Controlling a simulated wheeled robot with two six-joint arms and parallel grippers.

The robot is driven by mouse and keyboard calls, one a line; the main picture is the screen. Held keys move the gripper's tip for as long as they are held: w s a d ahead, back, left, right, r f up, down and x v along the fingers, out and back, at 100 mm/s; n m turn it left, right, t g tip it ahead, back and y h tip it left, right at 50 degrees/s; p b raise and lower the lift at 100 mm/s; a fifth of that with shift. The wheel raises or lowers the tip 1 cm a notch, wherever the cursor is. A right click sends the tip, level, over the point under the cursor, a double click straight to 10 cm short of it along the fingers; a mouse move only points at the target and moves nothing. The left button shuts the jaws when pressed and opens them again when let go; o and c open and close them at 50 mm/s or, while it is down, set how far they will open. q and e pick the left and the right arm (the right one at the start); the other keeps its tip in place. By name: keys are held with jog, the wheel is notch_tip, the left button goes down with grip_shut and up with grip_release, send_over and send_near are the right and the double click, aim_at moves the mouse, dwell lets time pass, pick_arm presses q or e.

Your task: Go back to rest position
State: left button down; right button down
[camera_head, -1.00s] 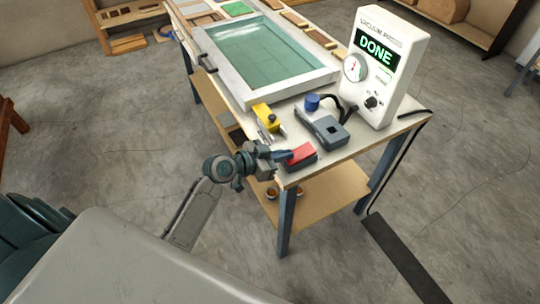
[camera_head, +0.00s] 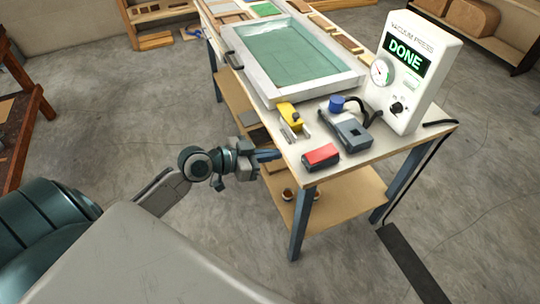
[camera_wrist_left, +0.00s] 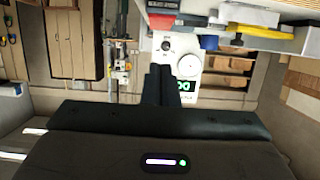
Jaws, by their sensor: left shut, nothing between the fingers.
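My left gripper (camera_head: 268,156) is shut and empty in the head view. It is beside the left edge of the workbench (camera_head: 378,170), apart from the red-topped block (camera_head: 321,156) at the bench's near corner. In the left wrist view its two dark fingers (camera_wrist_left: 159,85) lie together with nothing between them. My right gripper is not in view.
The vacuum press unit (camera_head: 424,70) shows DONE at the bench's right. A framed green panel (camera_head: 290,54), a yellow tool (camera_head: 287,113), a grey device (camera_head: 352,132) and a blue knob (camera_head: 336,103) lie on the bench. Open floor (camera_head: 110,120) is left of it.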

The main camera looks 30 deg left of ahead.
pick_arm(q)
jog(key=shift+f, duration=0.1)
dwell(0.5)
jog(key=w+a+f+n+y, duration=0.1)
jog(key=a+f+n+y, duration=0.3)
jog(key=f, duration=0.6)
jog(key=a+f+n+y, duration=0.1)
jog(key=a+f, duration=0.4)
jog(key=f, duration=0.5)
jog(key=s+a+f+n+g+y, duration=0.15)
jog(key=s+f, duration=0.25)
jog(key=f, duration=0.5)
jog(key=s+a+f+g+y, duration=0.2)
jog(key=s+a+f, duration=0.1)
jog(key=f, duration=0.5)
jog(key=s+f+n+g, duration=0.1)
jog(key=s+f+g, duration=0.2)
jog(key=s+f, duration=1.05)
jog(key=s+d+f+g, duration=0.1)
jog(key=s+d+f, duration=0.1)
jog(key=s, duration=0.5)
jog(key=s+d+f+g, duration=0.1)
jog(key=s+d+f, duration=0.2)
jog(key=s+f, duration=0.2)
jog(key=s+d+f+g+y, duration=0.1)
jog(key=s+d+f+g, duration=0.1)
jog(key=s, duration=0.7)
jog(key=shift+d+f, duration=0.25)
jog(key=shift+f, duration=0.65)
jog(key=shift+m, duration=0.25)
